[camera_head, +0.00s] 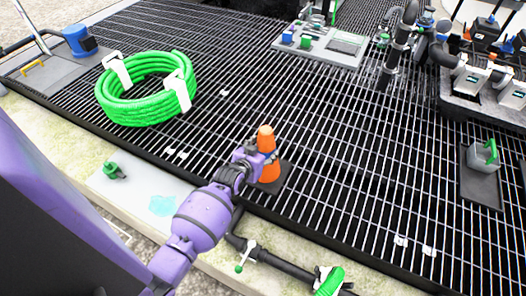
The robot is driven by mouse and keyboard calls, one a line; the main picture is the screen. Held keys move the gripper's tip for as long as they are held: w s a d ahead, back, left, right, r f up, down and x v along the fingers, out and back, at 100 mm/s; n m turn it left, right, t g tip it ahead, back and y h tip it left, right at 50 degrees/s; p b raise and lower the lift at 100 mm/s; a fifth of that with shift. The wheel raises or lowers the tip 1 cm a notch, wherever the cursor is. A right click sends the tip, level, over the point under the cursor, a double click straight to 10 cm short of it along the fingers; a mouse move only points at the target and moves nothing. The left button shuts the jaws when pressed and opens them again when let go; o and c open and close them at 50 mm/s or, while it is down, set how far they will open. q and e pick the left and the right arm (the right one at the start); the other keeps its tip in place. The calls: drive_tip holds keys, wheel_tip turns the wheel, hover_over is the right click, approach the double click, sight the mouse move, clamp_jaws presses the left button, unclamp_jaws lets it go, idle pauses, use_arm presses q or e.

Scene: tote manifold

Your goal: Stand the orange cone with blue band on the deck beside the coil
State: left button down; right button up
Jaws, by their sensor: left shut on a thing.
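The orange cone (266,139) is upright with its dark square base (276,187) at the near edge of the grating. No blue band can be made out, as my gripper covers part of its middle. My left gripper (262,160) is shut on the cone from its left side. I cannot tell whether the base touches the deck. The green coil (147,104) lies on the deck (330,140) at the upper left, bound with white straps, well apart from the cone. My right gripper is not in view.
A blue container (79,41) stands on a grey plate at the far left. A grey panel (325,47) with small blocks is at the back. Black pipes (398,45) and a dark tray (481,187) are on the right. Bare grating lies between coil and cone.

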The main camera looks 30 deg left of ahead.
use_arm(q)
drive_tip(key=c, duration=1)
unclamp_jaws()
drive_tip(key=shift+f, duration=0.15)
drive_tip(key=o, duration=0.5)
drive_tip(key=shift+c, duration=0.2)
drive_tip(key=shift+r, duration=0.2)
